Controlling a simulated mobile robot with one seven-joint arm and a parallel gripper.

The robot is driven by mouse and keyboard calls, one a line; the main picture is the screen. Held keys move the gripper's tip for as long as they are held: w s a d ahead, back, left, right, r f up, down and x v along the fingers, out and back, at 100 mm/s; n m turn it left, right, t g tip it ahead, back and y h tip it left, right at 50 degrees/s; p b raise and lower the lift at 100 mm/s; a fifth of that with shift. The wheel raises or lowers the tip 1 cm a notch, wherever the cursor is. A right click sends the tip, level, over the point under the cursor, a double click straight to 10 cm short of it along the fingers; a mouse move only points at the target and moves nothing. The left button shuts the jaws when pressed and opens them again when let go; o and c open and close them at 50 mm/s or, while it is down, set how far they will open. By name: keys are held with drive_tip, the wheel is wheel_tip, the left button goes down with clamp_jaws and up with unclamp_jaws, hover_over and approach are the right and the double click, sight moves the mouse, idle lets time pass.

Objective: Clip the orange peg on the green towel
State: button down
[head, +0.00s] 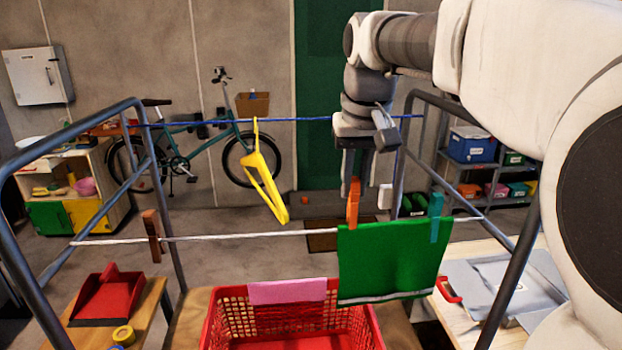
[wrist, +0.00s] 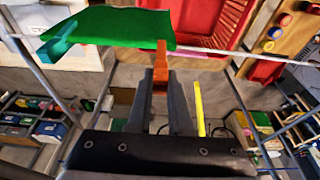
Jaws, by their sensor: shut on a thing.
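The green towel (head: 390,262) hangs over the white line, with a teal peg (head: 436,218) at its top right. The orange peg (head: 353,203) stands upright at the towel's top left corner, its lower end at the top edge. My gripper (head: 354,184) is above that corner, shut on the orange peg's upper part. In the wrist view the peg (wrist: 161,62) is between the fingers, its tip overlapping the edge of the towel (wrist: 108,27). I cannot tell how far its jaws straddle the cloth.
A brown peg (head: 151,236) sits on the white line (head: 250,236) at left. A yellow hanger (head: 264,187) hangs from the blue line (head: 285,120) behind. Below is a red basket (head: 228,318) with a pink cloth (head: 287,291) over its rim. Metal rack posts flank both sides.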

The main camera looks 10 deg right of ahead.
sight(353, 201)
drive_tip(key=shift+s+b+x, duration=0.2)
drive_tip(key=shift+b+x, duration=0.3)
drive_tip(key=shift+x, duration=0.25)
drive_tip(key=shift+s+b+x, duration=0.15)
drive_tip(key=shift+b+x, duration=0.3)
drive_tip(key=shift+x, duration=0.25)
drive_tip(key=shift+s+b+x, duration=0.2)
drive_tip(key=shift+b+x, duration=0.3)
drive_tip(key=shift+x, duration=0.25)
drive_tip(key=c, duration=0.8)
unclamp_jaws()
drive_tip(key=shift+o, duration=0.2)
drive_tip(key=shift+r, duration=0.1)
drive_tip(key=p+v, duration=0.3)
drive_tip(key=v, duration=1.4)
drive_tip(key=s+f+t, duration=0.1)
drive_tip(key=s+f, duration=0.7)
drive_tip(key=f, duration=0.4)
drive_tip(key=s+f+t, duration=0.1)
drive_tip(key=s+f, duration=0.7)
drive_tip(key=f, duration=0.3)
drive_tip(key=shift+s+d+f+t, duration=0.2)
drive_tip(key=shift+d+f+t, duration=0.15)
drive_tip(key=shift+d+t, duration=0.05)
